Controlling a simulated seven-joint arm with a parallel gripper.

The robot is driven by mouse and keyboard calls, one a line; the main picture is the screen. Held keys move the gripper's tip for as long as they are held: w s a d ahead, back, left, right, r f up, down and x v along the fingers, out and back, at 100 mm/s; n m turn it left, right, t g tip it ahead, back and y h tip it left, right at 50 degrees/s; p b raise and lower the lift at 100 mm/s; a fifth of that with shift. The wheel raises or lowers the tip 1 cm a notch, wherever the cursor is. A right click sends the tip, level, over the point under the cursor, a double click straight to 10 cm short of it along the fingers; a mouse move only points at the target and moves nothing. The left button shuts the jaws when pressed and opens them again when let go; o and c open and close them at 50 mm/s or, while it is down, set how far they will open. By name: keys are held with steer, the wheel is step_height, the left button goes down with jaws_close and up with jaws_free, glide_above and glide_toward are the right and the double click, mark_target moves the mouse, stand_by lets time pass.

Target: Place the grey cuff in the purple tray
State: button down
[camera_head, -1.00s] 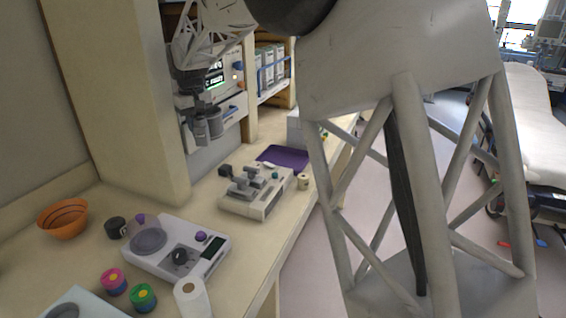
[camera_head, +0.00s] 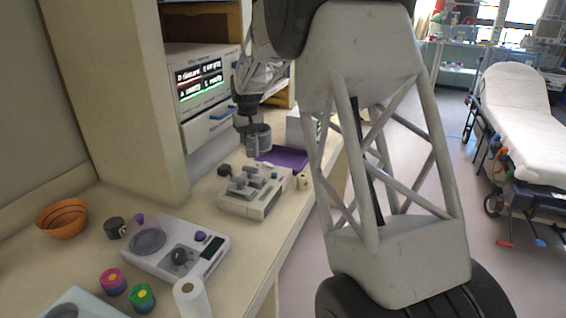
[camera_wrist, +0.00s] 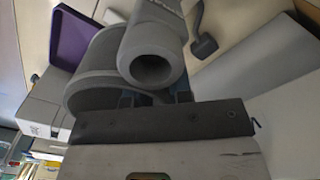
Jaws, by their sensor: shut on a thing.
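The grey cuff (camera_head: 259,139) is held below my gripper (camera_head: 246,116) in the head view, above the counter. In the wrist view the cuff (camera_wrist: 92,82) is a large rounded grey body with a thick hollow tube in front. My gripper (camera_wrist: 155,98) is shut on it; the cuff and tube partly hide the fingertips. The purple tray (camera_head: 290,156) lies on the counter just beyond and right of the cuff in the head view. The cuff covers part of its left side.
A white device with grey parts (camera_head: 250,205) stands in front of the tray, with a small cream roll (camera_head: 303,181) beside it. A lit display unit (camera_head: 200,85) stands left of my gripper. A white box (camera_head: 298,130) stands behind the tray.

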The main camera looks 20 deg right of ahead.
steer(key=shift+w+d+n, duration=0.5)
steer(key=shift+d+n, duration=0.6)
steer(key=n, duration=1.4)
glide_above(287, 165)
steer(key=shift+f, duration=1.25)
steer(key=shift+f, duration=2.55)
steer(key=shift+f, duration=2.45)
steer(key=shift+f, duration=0.15)
steer(key=c, duration=1)
jaws_free()
